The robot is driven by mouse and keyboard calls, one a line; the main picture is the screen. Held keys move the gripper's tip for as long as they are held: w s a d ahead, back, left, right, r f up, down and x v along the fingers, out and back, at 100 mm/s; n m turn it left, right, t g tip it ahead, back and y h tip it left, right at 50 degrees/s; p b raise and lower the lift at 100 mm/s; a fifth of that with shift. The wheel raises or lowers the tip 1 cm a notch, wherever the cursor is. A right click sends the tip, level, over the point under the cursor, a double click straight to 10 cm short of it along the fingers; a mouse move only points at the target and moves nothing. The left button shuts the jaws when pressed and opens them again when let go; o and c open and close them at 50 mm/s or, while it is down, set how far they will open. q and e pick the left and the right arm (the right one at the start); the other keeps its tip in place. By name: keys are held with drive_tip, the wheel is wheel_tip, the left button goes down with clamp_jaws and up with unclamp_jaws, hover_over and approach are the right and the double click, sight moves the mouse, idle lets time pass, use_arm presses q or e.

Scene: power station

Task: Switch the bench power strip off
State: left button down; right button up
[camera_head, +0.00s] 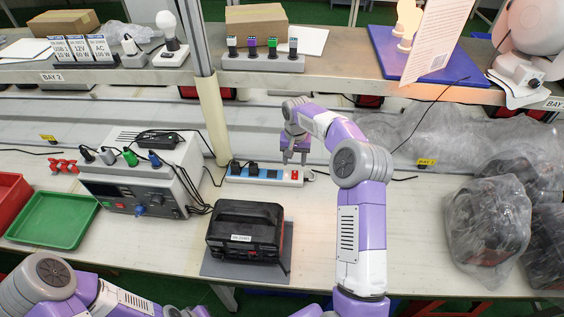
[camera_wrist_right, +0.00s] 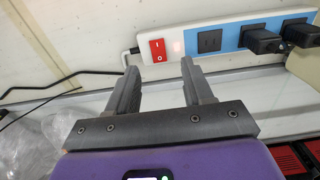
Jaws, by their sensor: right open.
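The bench power strip (camera_head: 265,175) is white with blue sections and lies along the back of the bench. Its red rocker switch (camera_head: 295,175) is at the right end. In the right wrist view the switch (camera_wrist_right: 157,50) shows I and O marks, and black plugs (camera_wrist_right: 262,40) sit in the strip. My right gripper (camera_head: 296,157) is open and empty, just above the strip's switch end. In the right wrist view its fingertips (camera_wrist_right: 158,63) point at the switch, one on each side below it; contact cannot be told. My left gripper is out of view.
A black power station (camera_head: 243,235) stands on a grey mat in front of the strip. A bench supply (camera_head: 135,190) with leads is to the left, beside a green tray (camera_head: 52,220). Bagged items (camera_head: 487,220) lie at the right. A shelf post (camera_head: 212,118) rises behind the strip.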

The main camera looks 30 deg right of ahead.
sight(295, 178)
drive_tip(key=shift+s+f, duration=0.2)
drive_tip(key=shift+f, duration=0.1)
drive_tip(key=f, duration=0.2)
drive_tip(key=f+b, duration=0.1)
drive_tip(key=f, duration=0.3)
drive_tip(key=shift+s+f+b, duration=0.25)
drive_tip(key=shift+b, duration=0.05)
